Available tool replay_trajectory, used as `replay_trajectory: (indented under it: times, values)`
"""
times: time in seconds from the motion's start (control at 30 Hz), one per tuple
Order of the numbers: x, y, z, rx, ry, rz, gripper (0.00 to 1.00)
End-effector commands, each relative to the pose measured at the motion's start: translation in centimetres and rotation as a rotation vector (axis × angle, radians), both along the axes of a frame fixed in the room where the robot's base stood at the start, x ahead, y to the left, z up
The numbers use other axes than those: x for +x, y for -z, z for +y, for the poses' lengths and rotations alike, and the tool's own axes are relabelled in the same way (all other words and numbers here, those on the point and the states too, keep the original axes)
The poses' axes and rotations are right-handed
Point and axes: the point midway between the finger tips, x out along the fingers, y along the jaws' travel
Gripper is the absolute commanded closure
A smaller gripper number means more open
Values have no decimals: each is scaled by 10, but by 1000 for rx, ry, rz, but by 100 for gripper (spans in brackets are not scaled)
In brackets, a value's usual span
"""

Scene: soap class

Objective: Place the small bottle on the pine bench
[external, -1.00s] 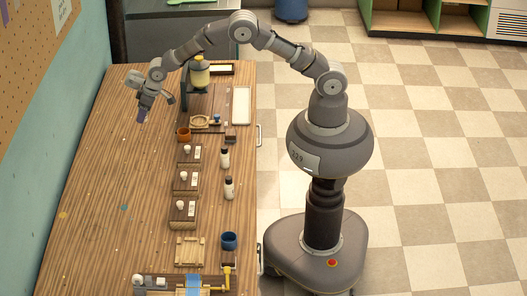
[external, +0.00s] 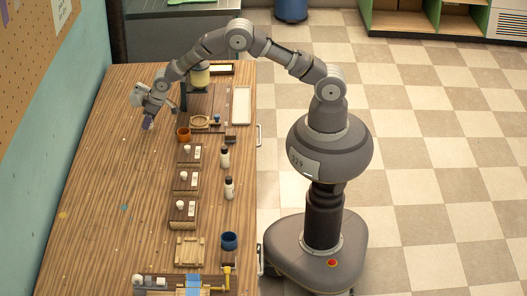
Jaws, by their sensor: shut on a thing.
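My gripper (external: 149,115) is over the far left part of the wooden table and points down. It is shut on a small purplish-grey thing (external: 148,123); it is too small here to tell whether this is the small bottle. Two small white bottles with dark caps, one farther back (external: 224,157) and one nearer (external: 229,188), stand on the table's right side, away from my gripper. A pale slatted wooden piece (external: 189,250), which looks like the pine bench, sits near the table's front.
Several dark blocks with white knobs (external: 184,181) stand in a row mid-table. The table's left half (external: 110,200) is mostly clear.

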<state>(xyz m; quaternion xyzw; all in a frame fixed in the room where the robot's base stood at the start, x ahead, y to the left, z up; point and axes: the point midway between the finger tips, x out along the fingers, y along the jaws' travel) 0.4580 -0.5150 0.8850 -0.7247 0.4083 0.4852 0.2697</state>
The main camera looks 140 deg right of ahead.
Motion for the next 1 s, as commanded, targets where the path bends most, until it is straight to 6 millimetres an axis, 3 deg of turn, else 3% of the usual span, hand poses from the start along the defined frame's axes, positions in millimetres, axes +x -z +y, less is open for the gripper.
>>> replay_trajectory:
  times: [0.03,0.13,0.5,0.53,0.6,1.0]
  values:
    - [0,14,0,1,0,2,91]
    - [0,27,0,1,0,2,91]
    - [0,30,0,1,0,1,91]
    - [0,29,0,1,0,1,54]
    - [0,29,0,1,0,1,38]
    - [-1,20,2,0,-1,0,35]
